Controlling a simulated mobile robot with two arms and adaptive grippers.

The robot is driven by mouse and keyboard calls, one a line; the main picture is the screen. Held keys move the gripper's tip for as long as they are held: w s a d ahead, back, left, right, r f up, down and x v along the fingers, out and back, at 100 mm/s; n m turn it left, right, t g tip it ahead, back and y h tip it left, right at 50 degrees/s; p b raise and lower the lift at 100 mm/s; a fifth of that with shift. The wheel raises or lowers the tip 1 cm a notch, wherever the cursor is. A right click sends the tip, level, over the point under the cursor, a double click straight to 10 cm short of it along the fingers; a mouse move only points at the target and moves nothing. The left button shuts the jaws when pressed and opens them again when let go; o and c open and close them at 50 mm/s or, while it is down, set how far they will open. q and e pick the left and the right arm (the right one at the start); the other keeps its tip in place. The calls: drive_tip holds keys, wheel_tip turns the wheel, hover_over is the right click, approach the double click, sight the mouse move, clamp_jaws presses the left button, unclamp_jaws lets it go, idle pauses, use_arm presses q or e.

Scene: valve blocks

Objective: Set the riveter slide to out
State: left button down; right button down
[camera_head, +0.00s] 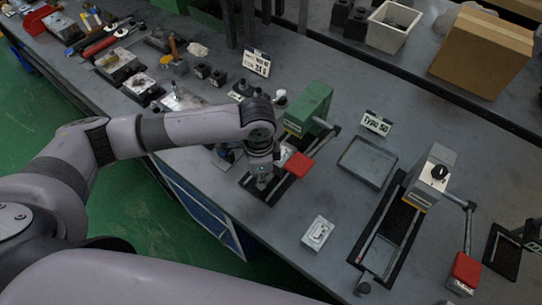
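Two bench presses with slide rails stand on the grey workbench (330,205); I cannot tell from the picture which one is called the riveter. The green press (309,108) has a red handle (299,164) and a dark rail base (270,192) running toward the bench's front edge. My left gripper (263,183) points down over the front part of this rail. Its fingers are small and partly merge with the rail, so their opening and any contact are unclear. The grey press (434,172) has a long rail (384,237) and a red-ended lever (465,270). My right gripper is not in view.
A shallow grey tray (366,163) lies between the presses. A small light block (318,233) sits near the front edge. A "Type 50" sign (377,123) stands behind the tray. A cardboard box (483,50) and white bin (392,27) are at the back. Tools crowd the left.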

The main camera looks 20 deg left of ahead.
use_arm(q)
drive_tip(key=s+a+p, duration=0.1)
drive_tip(key=s, duration=0.1)
drive_tip(key=s+p, duration=0.2)
drive_tip(key=s, duration=0.1)
drive_tip(key=s+a+p, duration=0.1)
drive_tip(key=s, duration=0.1)
drive_tip(key=shift+s+a+r, duration=0.15)
drive_tip(key=shift+a, duration=0.2)
drive_tip(key=shift+f, duration=0.2)
drive_tip(key=c, duration=1.4)
unclamp_jaws()
drive_tip(key=shift+s+r, duration=0.1)
drive_tip(key=shift+r, duration=0.2)
wheel_tip(320, 180, up, 12)
drive_tip(key=shift+f, duration=0.2)
